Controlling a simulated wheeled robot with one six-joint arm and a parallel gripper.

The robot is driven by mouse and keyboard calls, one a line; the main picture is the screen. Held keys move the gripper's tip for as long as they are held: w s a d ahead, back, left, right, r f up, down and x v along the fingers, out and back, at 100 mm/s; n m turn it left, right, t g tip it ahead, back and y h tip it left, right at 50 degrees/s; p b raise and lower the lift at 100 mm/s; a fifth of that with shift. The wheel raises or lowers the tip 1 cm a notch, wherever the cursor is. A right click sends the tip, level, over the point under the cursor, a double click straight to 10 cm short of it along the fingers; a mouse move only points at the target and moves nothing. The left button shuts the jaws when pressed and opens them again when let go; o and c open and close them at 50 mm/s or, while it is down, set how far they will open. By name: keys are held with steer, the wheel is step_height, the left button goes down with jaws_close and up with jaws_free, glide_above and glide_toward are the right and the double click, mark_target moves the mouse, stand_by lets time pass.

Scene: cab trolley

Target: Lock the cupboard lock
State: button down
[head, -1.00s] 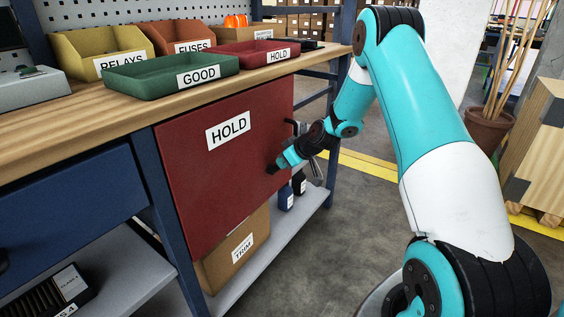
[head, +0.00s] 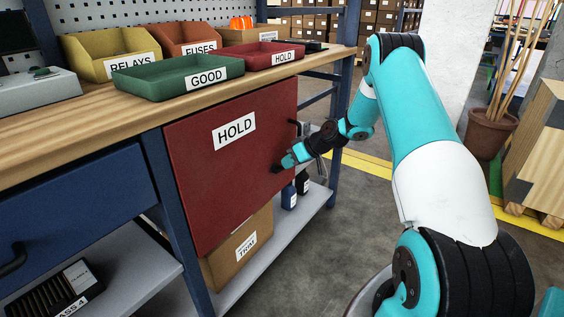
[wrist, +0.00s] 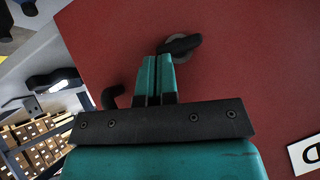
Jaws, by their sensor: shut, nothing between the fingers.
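The red cupboard door (head: 220,175) with a HOLD label stands under the workbench, its face in front of my gripper. The lock (wrist: 183,44) shows in the wrist view as a dark turn knob on a grey round base, with the knob slanting across it. In the head view my gripper (head: 280,168) hides most of the lock. My gripper also shows in the wrist view (wrist: 157,58), shut and empty, its fingertips at the knob's left end. I cannot tell whether they touch it. A black bent door handle (wrist: 113,96) is left of the fingers.
The wooden worktop (head: 60,131) carries several bins and trays above the door. A blue drawer (head: 75,195) is on the left. A cardboard box (head: 240,245) and bottles stand on the lower shelf. Open floor (head: 340,240) lies to the right.

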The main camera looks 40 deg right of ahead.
steer(key=shift+d+f+m+y, duration=0.15)
steer(key=shift+f+m+y, duration=0.15)
steer(key=shift+w+d+f, duration=0.15)
steer(key=shift+d+f, duration=0.05)
steer(key=shift+f, duration=0.35)
stand_by(0.5)
stand_by(0.4)
steer(key=shift+r+p, duration=0.6)
steer(key=shift+r, duration=0.25)
steer(key=p+v, duration=0.2)
steer(key=v, duration=1.5)
steer(key=shift+r, duration=0.2)
